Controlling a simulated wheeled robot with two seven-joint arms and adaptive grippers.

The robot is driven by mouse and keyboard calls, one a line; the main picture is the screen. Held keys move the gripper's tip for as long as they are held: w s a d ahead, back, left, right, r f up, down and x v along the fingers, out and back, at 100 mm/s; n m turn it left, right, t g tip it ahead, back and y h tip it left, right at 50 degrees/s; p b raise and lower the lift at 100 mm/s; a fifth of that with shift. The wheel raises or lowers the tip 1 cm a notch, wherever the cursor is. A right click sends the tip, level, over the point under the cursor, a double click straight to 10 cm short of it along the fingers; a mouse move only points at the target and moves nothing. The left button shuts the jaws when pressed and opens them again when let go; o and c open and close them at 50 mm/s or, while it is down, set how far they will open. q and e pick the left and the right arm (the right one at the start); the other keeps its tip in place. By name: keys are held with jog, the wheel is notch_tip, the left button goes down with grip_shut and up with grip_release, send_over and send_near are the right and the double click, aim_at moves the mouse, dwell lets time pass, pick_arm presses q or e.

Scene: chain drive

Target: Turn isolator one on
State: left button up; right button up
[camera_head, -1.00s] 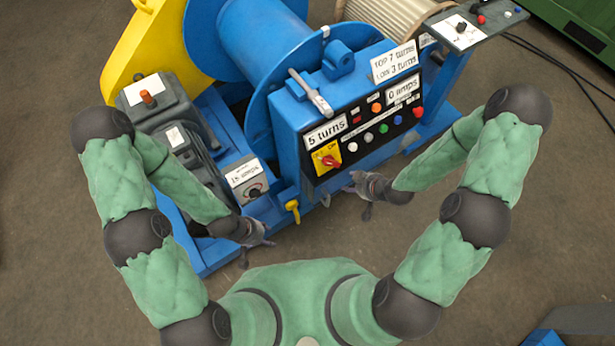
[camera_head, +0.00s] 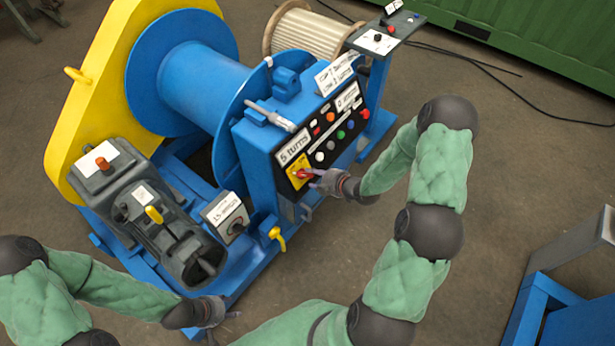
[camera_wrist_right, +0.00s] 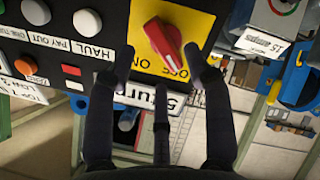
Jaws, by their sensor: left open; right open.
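A red rotary knob (camera_head: 302,174) sits on a yellow plate (camera_head: 293,167) at the near left corner of the black control panel. In the right wrist view the red knob (camera_wrist_right: 164,42) is close, its tip toward the OFF lettering; ON is also readable on the yellow plate (camera_wrist_right: 196,22). No isolator number is readable. My right gripper (camera_head: 316,179) is open, its fingers pointing at the knob. In the wrist view its fingertips (camera_wrist_right: 158,85) are near the knob, not closed around it; contact cannot be told. My left gripper (camera_head: 222,316) is open and empty, low and away from the panel.
Several coloured buttons (camera_head: 341,135) line the panel beside the knob. A dial box (camera_head: 229,215) and a yellow-handled valve (camera_head: 277,237) stand to its left. A blue frame (camera_head: 560,310) is at the lower right. Floor (camera_head: 480,200) right of the machine is clear.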

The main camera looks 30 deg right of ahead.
aim_at(308, 174)
jog(key=shift+b+x, duration=0.5)
jog(key=shift+x, duration=1.9)
grip_shut()
